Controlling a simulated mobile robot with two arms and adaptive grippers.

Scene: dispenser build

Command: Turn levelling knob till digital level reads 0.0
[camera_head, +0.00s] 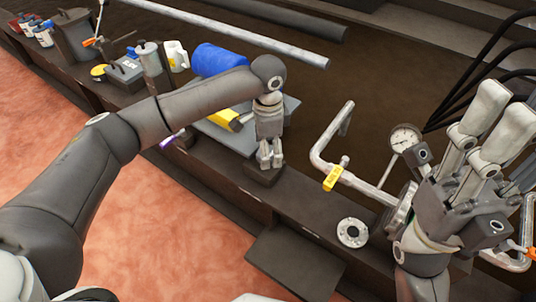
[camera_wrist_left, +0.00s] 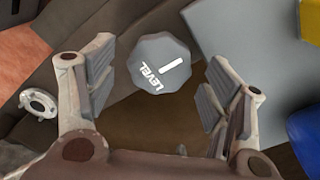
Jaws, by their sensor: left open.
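The levelling knob (camera_wrist_left: 160,63) is a grey, many-sided cap marked LEVEL with a white line. In the left wrist view it lies between the parted fingers of my left gripper (camera_wrist_left: 160,88), with a gap on both sides. In the head view my left gripper (camera_head: 269,155) points down beside the grey plate (camera_head: 222,133), and the knob is hidden there. A yellow block (camera_head: 225,118) on the plate may be the digital level. No reading is visible. My right gripper (camera_head: 508,105) is raised at the right, its fingers apart and empty.
A pipe with a yellow tag (camera_head: 333,178) and a pressure gauge (camera_head: 404,139) stand right of my left gripper. A round flange (camera_head: 352,232) lies on the bench ledge. A blue roll (camera_head: 218,59) and several bottles and tools stand at the back left.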

